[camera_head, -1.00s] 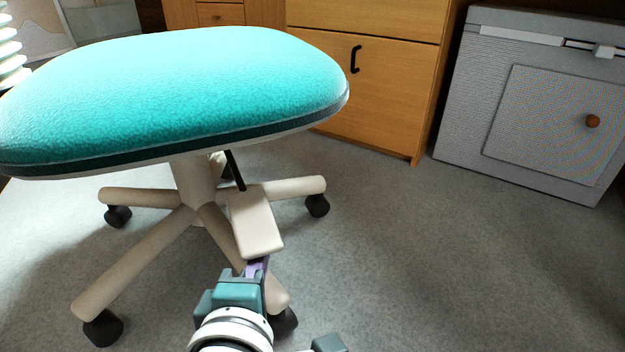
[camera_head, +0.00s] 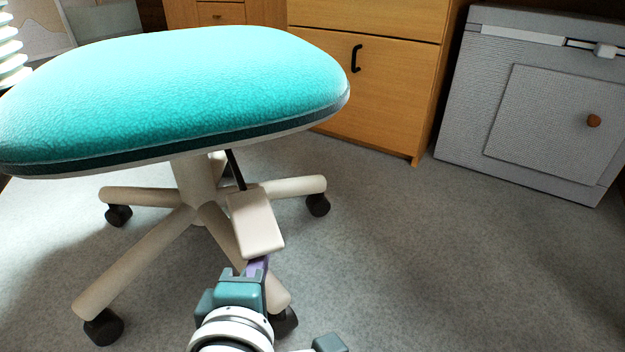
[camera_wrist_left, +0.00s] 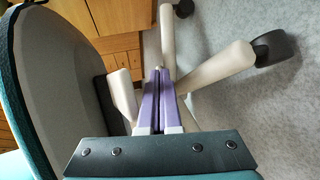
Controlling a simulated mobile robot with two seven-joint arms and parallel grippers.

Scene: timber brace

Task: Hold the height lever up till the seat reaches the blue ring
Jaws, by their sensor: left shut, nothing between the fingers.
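The turquoise seat (camera_head: 180,90) of the stool fills the left of the head view, above a beige column (camera_head: 195,182). The height lever is a black rod under the seat with a beige paddle (camera_head: 256,222) at its near end. My left gripper (camera_head: 257,266) is shut and empty, its purple fingertips at the paddle's near lower edge. I cannot tell whether they touch it. The left wrist view shows the shut purple fingers (camera_wrist_left: 157,98) beside the seat's grey underside (camera_wrist_left: 60,75). I see no blue ring.
Beige stool legs (camera_head: 135,262) with black casters (camera_head: 103,327) spread over the grey floor. A wooden cabinet (camera_head: 390,95) stands behind, and a grey cabinet (camera_head: 545,110) with a round knob is at the right. The floor (camera_head: 430,260) on the right is clear.

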